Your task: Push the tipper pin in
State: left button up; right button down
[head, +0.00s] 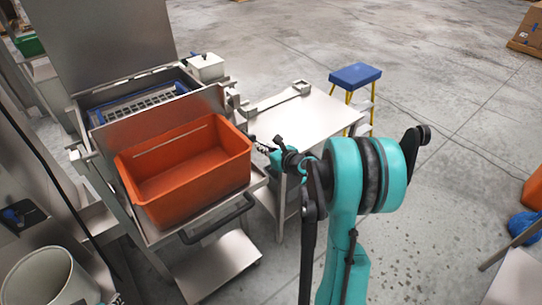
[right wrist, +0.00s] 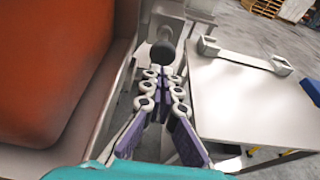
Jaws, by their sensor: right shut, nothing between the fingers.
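The tipper pin shows in the right wrist view as a dark round knob (right wrist: 162,54) on a grey metal block at the side of the tipper. My right gripper (right wrist: 162,80) is shut and empty, its fingertips pointing at the knob and close below it in the picture. I cannot tell whether they touch it. In the head view the right gripper (head: 258,143) is beside the right side of the orange tub, partly hidden by my own teal arm. I cannot make out the pin clearly there. My left gripper is not in view.
The orange tub (head: 189,204) sits on the tipper's tray, left of the gripper. A steel side table (head: 310,118) with a metal bar on it stands close to the right. A blue-topped stool (head: 355,76) stands behind it. Open floor lies further right.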

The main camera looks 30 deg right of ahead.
aim_at(252, 138)
jog(key=shift+w+a, duration=0.1)
jog(key=shift+w, duration=1.1)
jog(key=shift+w+a+b, duration=0.1)
jog(key=shift+w+b, duration=0.2)
jog(key=shift+w, duration=1.2)
jog(key=shift+r, duration=0.1)
